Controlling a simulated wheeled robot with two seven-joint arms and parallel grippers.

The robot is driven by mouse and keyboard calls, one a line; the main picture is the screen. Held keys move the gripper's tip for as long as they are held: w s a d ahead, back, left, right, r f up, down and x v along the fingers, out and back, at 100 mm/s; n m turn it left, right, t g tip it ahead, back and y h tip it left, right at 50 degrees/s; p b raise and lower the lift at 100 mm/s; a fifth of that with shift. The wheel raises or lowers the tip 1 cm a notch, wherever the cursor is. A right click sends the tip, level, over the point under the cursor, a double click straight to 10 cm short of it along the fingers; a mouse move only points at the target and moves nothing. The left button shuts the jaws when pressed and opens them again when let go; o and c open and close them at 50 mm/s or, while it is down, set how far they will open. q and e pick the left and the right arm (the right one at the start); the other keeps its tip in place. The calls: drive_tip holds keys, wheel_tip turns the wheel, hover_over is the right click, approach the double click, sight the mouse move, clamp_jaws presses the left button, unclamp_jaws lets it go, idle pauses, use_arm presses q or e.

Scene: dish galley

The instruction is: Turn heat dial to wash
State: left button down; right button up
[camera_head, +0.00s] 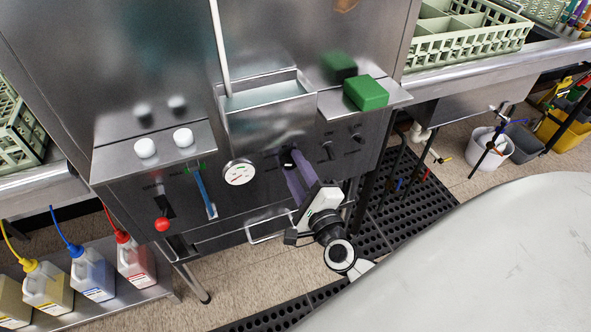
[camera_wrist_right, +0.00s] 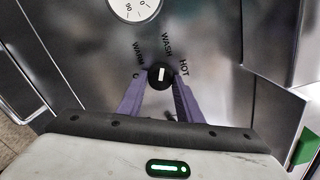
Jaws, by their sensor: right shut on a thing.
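The heat dial (camera_wrist_right: 159,74) is a round black knob with a white mark, set in the steel front panel. In the right wrist view the labels WARM, WASH and HOT run around it from left to right. Its white mark stands nearly upright, pointing roughly towards WASH. My right gripper (camera_wrist_right: 158,84) is shut on the dial, one purple finger on each side. In the head view the right gripper (camera_head: 291,164) reaches up to the panel and mostly hides the dial. My left gripper is not in view.
A round white gauge (camera_head: 239,172) sits left of the dial. Two small black knobs (camera_head: 327,150) (camera_head: 357,137) are to its right. A green block (camera_head: 366,92) rests on a shelf above. A red knob (camera_head: 162,224) and a metal bar handle (camera_head: 270,226) are lower.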

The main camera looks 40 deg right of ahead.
drive_tip(key=shift+m, duration=0.6)
drive_tip(key=o, duration=1)
drive_tip(key=shift+s, duration=0.1)
drive_tip(key=b+v, duration=0.1)
drive_tip(key=v, duration=0.9)
drive_tip(key=shift+a, duration=0.1)
